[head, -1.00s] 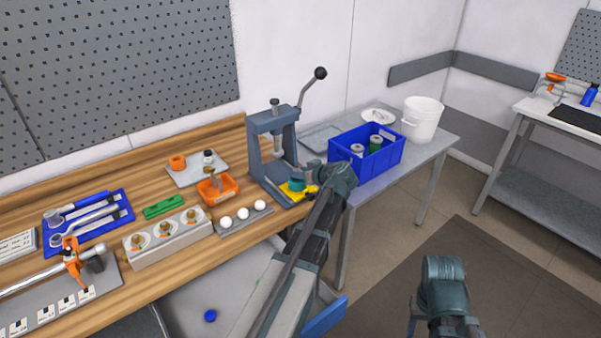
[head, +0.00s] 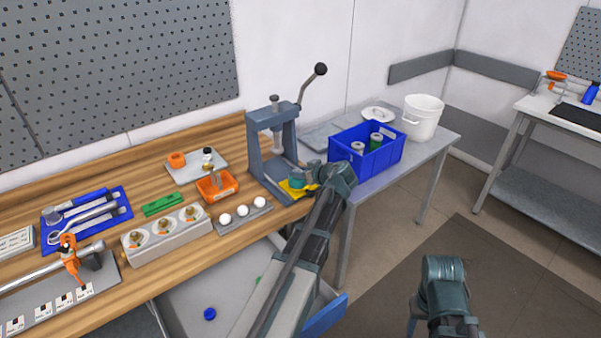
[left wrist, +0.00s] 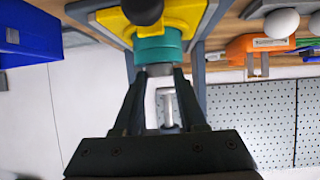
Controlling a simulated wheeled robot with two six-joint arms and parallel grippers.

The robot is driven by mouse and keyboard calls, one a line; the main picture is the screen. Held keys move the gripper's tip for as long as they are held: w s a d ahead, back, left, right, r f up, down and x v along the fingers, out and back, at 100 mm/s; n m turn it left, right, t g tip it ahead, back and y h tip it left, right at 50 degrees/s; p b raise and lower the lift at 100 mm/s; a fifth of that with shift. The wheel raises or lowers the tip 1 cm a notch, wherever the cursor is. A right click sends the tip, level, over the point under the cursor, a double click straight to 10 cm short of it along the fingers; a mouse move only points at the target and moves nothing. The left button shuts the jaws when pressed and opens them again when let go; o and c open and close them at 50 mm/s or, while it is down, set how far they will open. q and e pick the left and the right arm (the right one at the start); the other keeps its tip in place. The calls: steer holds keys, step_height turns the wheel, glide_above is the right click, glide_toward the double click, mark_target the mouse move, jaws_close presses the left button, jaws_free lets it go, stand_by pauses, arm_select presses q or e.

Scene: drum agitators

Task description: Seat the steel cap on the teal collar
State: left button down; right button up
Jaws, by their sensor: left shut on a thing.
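The teal collar (head: 296,182) stands on the yellow fixture (head: 286,190) at the foot of the grey press. In the left wrist view the collar (left wrist: 158,46) sits against the yellow fixture (left wrist: 180,14). My left gripper (head: 310,173) reaches in from the right side of the press. In the left wrist view its fingers (left wrist: 160,76) are shut on the grey steel cap (left wrist: 160,70), of which a narrow band shows at the collar's edge. Whether the cap is seated or only touching the collar, I cannot tell. My right arm shows at lower right, its fingers hidden.
The press (head: 262,150) has posts close around the gripper and a raised lever (head: 312,85). A blue crate (head: 366,160) and white bucket (head: 422,118) stand on the grey side table. White balls on a rack (head: 243,215) and an orange bin (head: 217,188) lie left of the press.

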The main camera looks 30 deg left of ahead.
arm_select(q)
steer(key=shift+f, duration=0.2)
stand_by(0.5)
steer(key=shift+c, duration=1.9)
jaws_free()
steer(key=p+v, duration=0.6)
steer(key=v, duration=0.8)
